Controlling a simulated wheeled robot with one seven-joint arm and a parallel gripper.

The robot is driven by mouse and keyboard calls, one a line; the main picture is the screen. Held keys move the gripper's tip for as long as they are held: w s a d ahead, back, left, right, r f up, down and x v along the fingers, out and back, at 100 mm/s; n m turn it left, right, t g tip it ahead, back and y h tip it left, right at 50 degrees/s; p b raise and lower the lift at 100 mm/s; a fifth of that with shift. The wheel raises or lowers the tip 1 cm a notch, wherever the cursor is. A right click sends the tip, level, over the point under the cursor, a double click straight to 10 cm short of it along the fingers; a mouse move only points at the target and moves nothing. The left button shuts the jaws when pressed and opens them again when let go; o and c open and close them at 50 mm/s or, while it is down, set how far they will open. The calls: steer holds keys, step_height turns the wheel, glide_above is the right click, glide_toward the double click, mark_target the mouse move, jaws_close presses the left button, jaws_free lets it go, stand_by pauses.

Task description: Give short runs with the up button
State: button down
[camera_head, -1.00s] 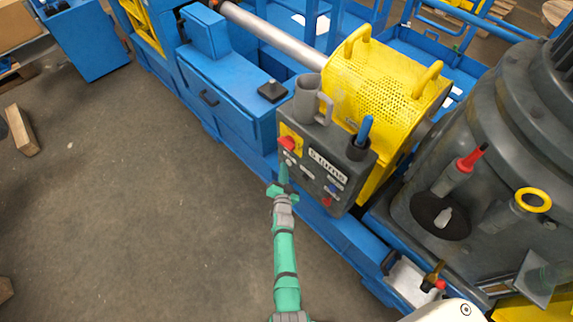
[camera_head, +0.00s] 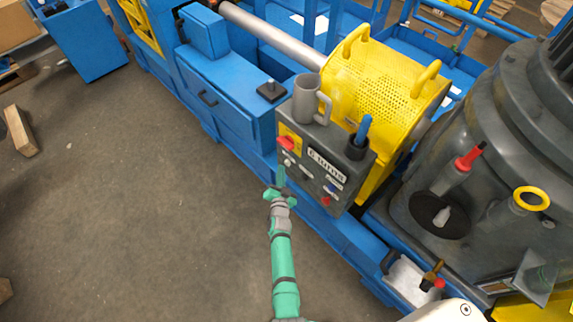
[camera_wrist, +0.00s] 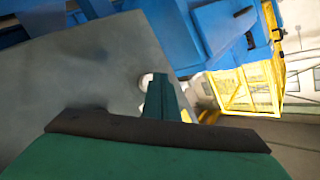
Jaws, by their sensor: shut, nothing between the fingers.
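The grey control box (camera_head: 342,163) stands on the front of the blue machine. It bears a small lit display (camera_head: 326,165), a red switch on a yellow plate (camera_head: 287,142), a pale round button (camera_head: 288,162) below that switch, and blue and red buttons (camera_head: 326,200) lower right. I cannot read which one is marked up. My green gripper (camera_head: 281,177) is shut and empty, its tip close to the box's left side, just below the pale button. In the wrist view the shut fingers (camera_wrist: 163,98) point at the grey panel, partly covering a pale round button (camera_wrist: 146,80). Contact cannot be told.
A grey mug (camera_head: 307,98) and a dark cup with a blue handle (camera_head: 359,138) stand on the box. A yellow perforated guard (camera_head: 385,85) is behind it. A large grey motor housing (camera_head: 450,190) stands at right.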

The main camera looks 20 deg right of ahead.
steer(key=shift+a, duration=0.1)
steer(key=shift+s+a, duration=0.25)
steer(key=shift+a, duration=0.5)
steer(key=shift+s+a, duration=0.25)
steer(key=shift+a, duration=0.45)
steer(key=shift+s+a, duration=0.25)
steer(key=shift+a, duration=0.5)
steer(key=shift+a, duration=0.15)
steer(key=shift+s+d, duration=0.1)
steer(key=shift+d, duration=0.1)
